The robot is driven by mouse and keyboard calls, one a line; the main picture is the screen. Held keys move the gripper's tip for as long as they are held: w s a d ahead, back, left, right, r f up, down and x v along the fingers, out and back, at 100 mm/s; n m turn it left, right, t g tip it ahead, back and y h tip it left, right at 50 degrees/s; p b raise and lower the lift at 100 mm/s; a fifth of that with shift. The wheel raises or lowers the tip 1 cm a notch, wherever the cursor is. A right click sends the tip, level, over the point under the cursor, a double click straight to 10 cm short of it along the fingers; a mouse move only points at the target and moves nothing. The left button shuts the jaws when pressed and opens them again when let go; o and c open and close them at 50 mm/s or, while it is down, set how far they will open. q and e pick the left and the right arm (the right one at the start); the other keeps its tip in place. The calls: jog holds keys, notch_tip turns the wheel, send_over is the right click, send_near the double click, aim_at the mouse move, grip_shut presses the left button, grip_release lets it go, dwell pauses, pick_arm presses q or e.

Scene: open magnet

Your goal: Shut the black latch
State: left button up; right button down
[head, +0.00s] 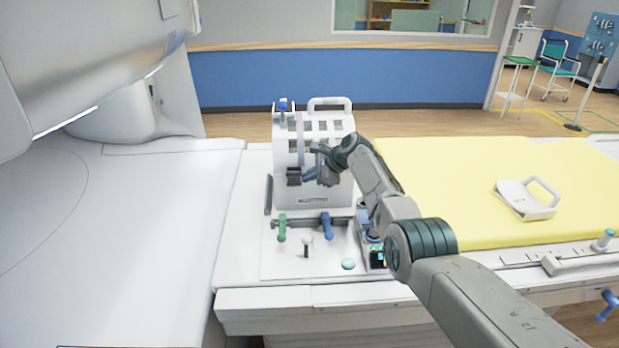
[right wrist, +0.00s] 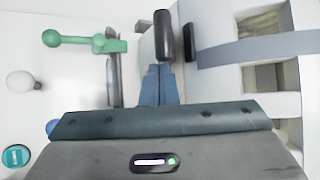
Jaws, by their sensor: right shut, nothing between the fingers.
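The black latch (head: 293,177) is on the front of the white slotted housing (head: 314,130), at its lower left. In the right wrist view a black bar (right wrist: 162,36), which looks like the latch, stands out from the housing's edge, with a small dark block (right wrist: 189,42) beside it. My right gripper (head: 309,174) is shut and empty, just right of the latch. In the right wrist view its blue-grey fingertips (right wrist: 158,72) reach the near end of the black bar; I cannot tell whether they touch it. My left gripper is not in view.
A green lever (head: 282,228) and a blue lever (head: 327,226) sit on a rail below the housing. A white knob (head: 306,240) and a teal button (head: 348,264) are in front. A yellow mat (head: 450,180) lies to the right with a white handled part (head: 525,200) on it.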

jog(key=shift+r+p, duration=0.8)
jog(key=shift+r, duration=0.15)
jog(key=b+v, duration=0.1)
jog(key=v, duration=0.9)
jog(key=shift+s+d+b, duration=0.25)
jog(key=shift+d+b, duration=0.05)
jog(key=shift+b, duration=0.1)
